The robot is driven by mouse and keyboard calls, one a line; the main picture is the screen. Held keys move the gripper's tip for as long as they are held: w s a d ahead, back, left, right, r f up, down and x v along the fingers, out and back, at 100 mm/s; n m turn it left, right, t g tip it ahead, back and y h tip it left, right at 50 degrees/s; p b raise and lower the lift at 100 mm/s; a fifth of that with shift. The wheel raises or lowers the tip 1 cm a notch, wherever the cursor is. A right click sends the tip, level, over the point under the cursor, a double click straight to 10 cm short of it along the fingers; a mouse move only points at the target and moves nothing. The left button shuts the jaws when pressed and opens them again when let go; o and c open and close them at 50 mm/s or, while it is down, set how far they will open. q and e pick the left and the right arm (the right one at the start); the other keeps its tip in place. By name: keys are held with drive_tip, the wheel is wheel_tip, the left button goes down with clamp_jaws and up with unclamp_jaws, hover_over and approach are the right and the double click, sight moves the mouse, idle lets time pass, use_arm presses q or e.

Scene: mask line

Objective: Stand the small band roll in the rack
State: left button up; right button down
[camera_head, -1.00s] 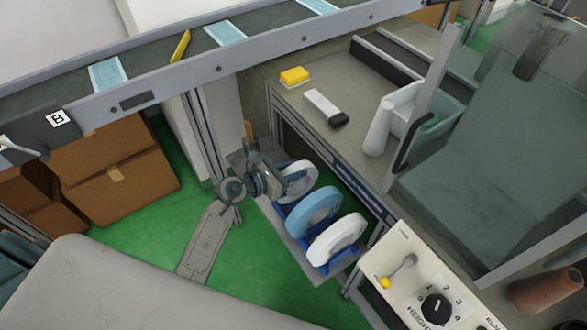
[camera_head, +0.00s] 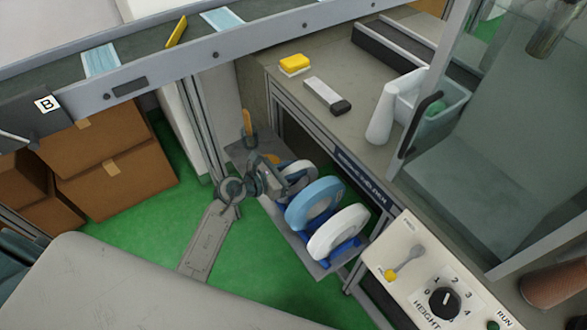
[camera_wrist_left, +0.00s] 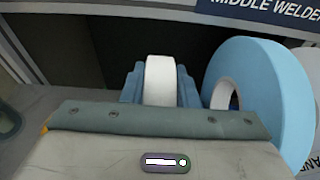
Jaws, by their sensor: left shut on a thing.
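The small white band roll (camera_head: 299,169) is at the far end of the blue rack (camera_head: 345,252), partly hidden by my left gripper (camera_head: 284,183). In the left wrist view the roll (camera_wrist_left: 161,80) is upright between two blue rack walls (camera_wrist_left: 133,84). My gripper's body hides its lower part, so I cannot tell whether it rests on the rack's bottom. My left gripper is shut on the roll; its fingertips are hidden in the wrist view. A larger blue roll (camera_head: 301,213) and a large white roll (camera_head: 323,240) stand beside it. My right gripper is out of view.
The rack sits on a grey shelf (camera_head: 262,207) beside the bench (camera_head: 300,92). An orange-handled tool (camera_head: 247,122) stands at the shelf's far end. The control panel (camera_head: 420,268) is to the right. The conveyor (camera_head: 180,62) runs behind; cardboard boxes (camera_head: 115,165) stand left.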

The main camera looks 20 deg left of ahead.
use_arm(q)
drive_tip(key=o, duration=1.1)
drive_tip(key=shift+s+a, duration=0.25)
drive_tip(key=b+v, duration=0.1)
drive_tip(key=v, duration=0.9)
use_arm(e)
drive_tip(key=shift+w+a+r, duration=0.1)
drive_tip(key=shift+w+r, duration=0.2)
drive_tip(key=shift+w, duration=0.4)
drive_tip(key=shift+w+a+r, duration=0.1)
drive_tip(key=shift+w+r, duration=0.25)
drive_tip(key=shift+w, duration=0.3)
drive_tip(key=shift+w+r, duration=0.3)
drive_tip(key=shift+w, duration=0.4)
